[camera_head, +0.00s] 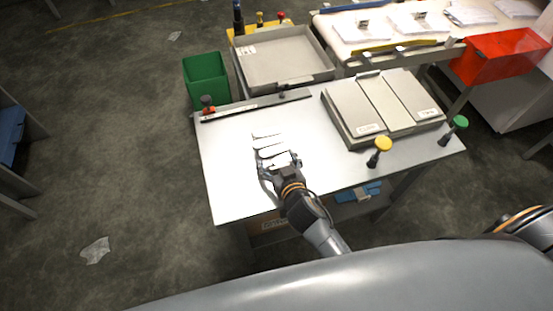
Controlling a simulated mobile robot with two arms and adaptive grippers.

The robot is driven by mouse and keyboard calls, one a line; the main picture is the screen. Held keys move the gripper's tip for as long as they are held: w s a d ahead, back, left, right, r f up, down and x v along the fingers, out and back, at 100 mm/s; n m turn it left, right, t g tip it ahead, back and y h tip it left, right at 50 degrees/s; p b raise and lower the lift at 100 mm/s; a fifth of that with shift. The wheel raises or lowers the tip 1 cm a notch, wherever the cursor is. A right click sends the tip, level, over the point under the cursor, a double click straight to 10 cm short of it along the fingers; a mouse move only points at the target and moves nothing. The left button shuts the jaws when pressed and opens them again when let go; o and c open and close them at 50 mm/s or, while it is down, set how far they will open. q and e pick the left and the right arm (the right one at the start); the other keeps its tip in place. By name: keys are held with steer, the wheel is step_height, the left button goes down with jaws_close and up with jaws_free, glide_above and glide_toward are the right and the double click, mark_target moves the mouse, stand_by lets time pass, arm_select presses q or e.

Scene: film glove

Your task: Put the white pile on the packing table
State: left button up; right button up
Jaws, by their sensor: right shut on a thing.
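My right gripper (278,167) is over the front middle of a white-topped table (228,160), shut on the white pile (267,142). The pile is pale and thin, with dark lines at its edges, and sticks out past the fingertips away from me. It blends with the white top, so I cannot tell whether it touches the table or hangs just above. The fingers hide its near part. My left gripper is out of view.
A dark bar (255,105) lies along the back left. Behind are a grey tray (283,60), green bin (206,79) and red bin (501,55). The table's left is clear.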

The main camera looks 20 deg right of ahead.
steer(key=shift+f, duration=0.1)
steer(key=o, duration=1.3)
steer(key=shift+c, duration=0.2)
steer(key=v, duration=1.2)
steer(key=shift+b, duration=0.4)
